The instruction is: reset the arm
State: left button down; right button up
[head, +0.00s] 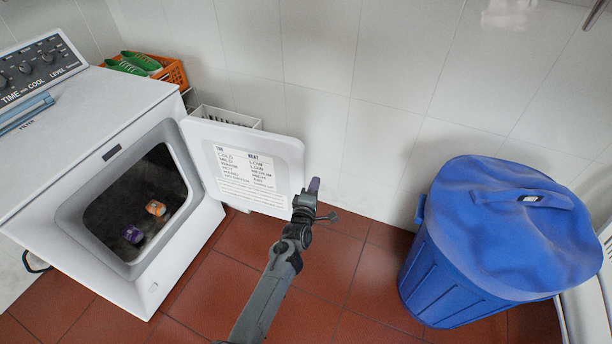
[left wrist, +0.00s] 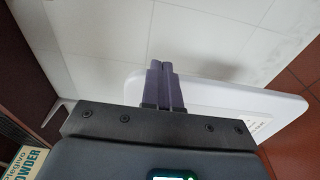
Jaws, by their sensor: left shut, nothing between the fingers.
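My left gripper (head: 314,186) is in the middle of the head view, in front of the outer edge of the open dryer door (head: 225,160). In the left wrist view its two fingers (left wrist: 163,72) are pressed together with nothing between them. The door (left wrist: 215,92) lies behind the fingers there; I cannot tell whether they touch it. My right gripper is not in view.
The white dryer (head: 110,110) stands at the left, with an orange item (head: 155,208) and a purple item (head: 133,234) inside. A blue lidded bin (head: 455,270) stands at the right. An orange crate (head: 176,74) with green shoes is behind. Red floor tiles (head: 345,280) lie clear between.

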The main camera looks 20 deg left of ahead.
pick_arm(q)
jog(key=s+a+f+m+g+h+p, duration=0.1)
jog(key=s+a+f+m+g+p, duration=0.15)
jog(key=s+m, duration=0.55)
jog(key=s+a+f+m+g+h+p, duration=0.1)
jog(key=s+m+g, duration=0.3)
jog(key=s, duration=0.8)
jog(key=s+d+r+m+g+p, duration=0.1)
jog(key=s+d+r+m+g, duration=0.15)
jog(key=s, duration=0.65)
jog(key=s+d+r+m+g+p, duration=0.1)
jog(key=s+r+m+g, duration=0.25)
jog(key=s, duration=0.65)
jog(key=s+d+r+m+g+p, duration=0.1)
jog(key=s+r+m+g, duration=0.2)
jog(key=s, duration=0.6)
notch_tip(320, 180, up, 36)
jog(key=t+p, duration=0.1)
jog(key=p, duration=3.6)
jog(key=shift+w+r+m+h, duration=0.15)
jog(key=shift+w+m+h, duration=0.15)
jog(key=shift+w+h, duration=0.1)
